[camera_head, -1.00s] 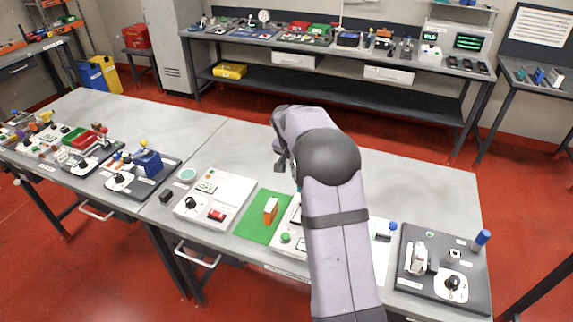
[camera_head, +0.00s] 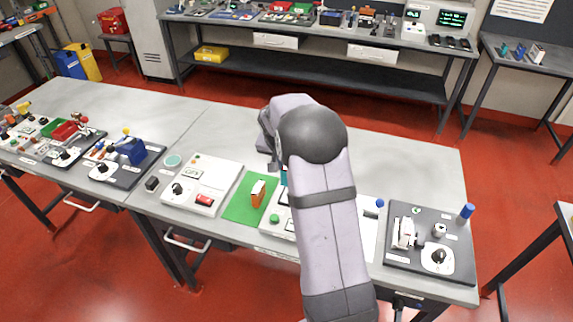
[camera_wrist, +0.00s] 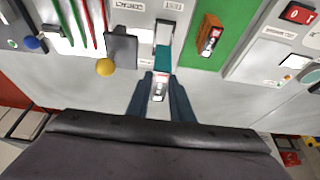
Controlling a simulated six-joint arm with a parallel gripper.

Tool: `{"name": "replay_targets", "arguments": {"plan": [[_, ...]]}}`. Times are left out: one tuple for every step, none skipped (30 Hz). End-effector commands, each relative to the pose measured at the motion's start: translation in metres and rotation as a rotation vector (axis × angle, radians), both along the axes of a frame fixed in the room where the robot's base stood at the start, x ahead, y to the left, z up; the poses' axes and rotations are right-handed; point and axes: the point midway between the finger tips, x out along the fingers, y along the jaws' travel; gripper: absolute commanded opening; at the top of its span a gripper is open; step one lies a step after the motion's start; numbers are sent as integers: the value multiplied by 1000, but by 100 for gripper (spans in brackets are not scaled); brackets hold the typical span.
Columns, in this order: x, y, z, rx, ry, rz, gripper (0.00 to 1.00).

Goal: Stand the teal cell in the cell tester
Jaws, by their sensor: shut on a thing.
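My gripper (camera_wrist: 161,78) is shut on the teal cell (camera_wrist: 163,55), a block with a pale, red-marked end between the fingers. In the head view a sliver of teal (camera_head: 284,179) shows beside my arm, which hides most of the gripper. Ahead of the fingers in the wrist view, a pale slot piece (camera_wrist: 165,32) lies in line with the cell; whether they touch I cannot tell. I take the grey panel with this piece and a dark block (camera_wrist: 120,45) as the cell tester, but its labels are not clearly readable.
An orange block (camera_wrist: 208,35) stands on a green mat (camera_head: 238,210) beside the panel. A yellow ball knob (camera_wrist: 105,67) is close to the fingers. A white instrument box (camera_head: 220,172) stands left of the mat. A dark board (camera_head: 400,258) lies at the right.

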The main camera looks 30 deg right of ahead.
Motion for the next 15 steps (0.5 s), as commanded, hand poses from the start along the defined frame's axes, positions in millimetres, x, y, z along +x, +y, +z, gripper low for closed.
{"name": "replay_targets", "arguments": {"plan": [[1, 0, 1, -1, -3, 1, 0], [1, 0, 1, -1, -3, 1, 0], [1, 0, 0, -1, -3, 1, 0], [1, 0, 0, -1, -3, 1, 0], [1, 0, 0, -2, -4, 1, 0], [1, 0, -2, -1, -3, 1, 0], [1, 0, -4, -1, -3, 1, 0], [1, 0, -5, -1, -3, 1, 0], [1, 0, -8, -1, -2, 0, 0], [1, 0, -10, -1, -2, 0, 0], [0, 0, -12, -1, -2, 0, 0], [0, 0, -15, -1, -2, 0, 0], [0, 0, -17, -1, -2, 0, 0], [0, 0, -20, -1, -2, 0, 0], [0, 0, -24, -1, -2, 0, 0]]}}
